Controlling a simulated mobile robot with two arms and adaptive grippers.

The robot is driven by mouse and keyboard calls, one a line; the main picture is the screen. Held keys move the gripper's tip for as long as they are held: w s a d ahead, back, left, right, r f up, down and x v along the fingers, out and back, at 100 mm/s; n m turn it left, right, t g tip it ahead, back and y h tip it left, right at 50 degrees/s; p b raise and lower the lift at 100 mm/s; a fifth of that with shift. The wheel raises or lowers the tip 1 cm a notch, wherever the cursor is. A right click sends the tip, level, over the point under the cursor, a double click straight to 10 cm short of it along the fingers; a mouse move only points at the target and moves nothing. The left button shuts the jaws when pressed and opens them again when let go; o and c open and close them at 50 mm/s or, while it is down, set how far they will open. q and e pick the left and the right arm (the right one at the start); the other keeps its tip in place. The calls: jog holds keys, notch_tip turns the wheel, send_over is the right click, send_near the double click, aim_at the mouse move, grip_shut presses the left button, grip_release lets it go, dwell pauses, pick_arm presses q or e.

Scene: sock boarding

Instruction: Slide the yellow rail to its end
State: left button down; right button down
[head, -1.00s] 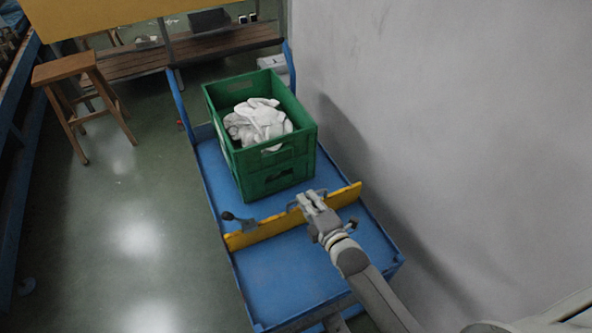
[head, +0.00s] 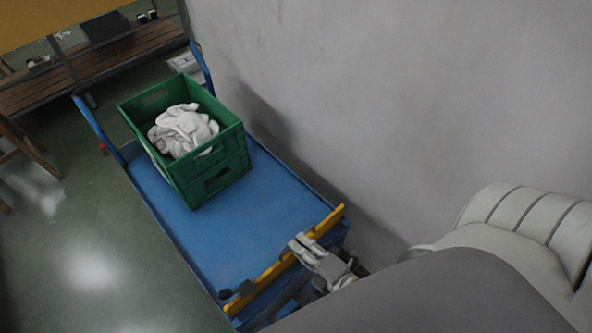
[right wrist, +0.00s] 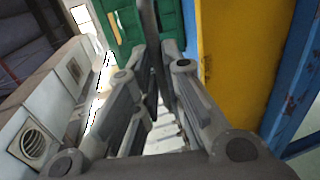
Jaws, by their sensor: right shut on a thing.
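The yellow rail (head: 265,280) lies across the near end of the blue cart (head: 226,243), close to its near edge, with a dark knob (head: 240,290) near its left end. My right gripper (head: 300,246) is at the middle of the rail, shut on its grey handle. In the right wrist view, the fingers (right wrist: 155,65) close around the grey handle bar (right wrist: 150,35), beside the yellow rail (right wrist: 235,60). The exact contact is partly hidden by the fingers. My left gripper is not in view.
A green crate (head: 213,172) holding white cloth items (head: 183,130) stands on the cart's far half. Bare blue deck lies between crate and rail. A grey wall (head: 380,100) runs along the cart's right side. A wooden stool (head: 28,150) stands at the left.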

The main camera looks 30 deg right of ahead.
jog(key=shift+s+f, duration=0.1)
jog(key=shift+s, duration=0.05)
jog(key=c, duration=1.8)
grip_release()
jog(key=shift+s, duration=0.1)
jog(key=shift+d, duration=0.1)
jog(key=v, duration=1.2)
jog(key=shift+s, duration=0.1)
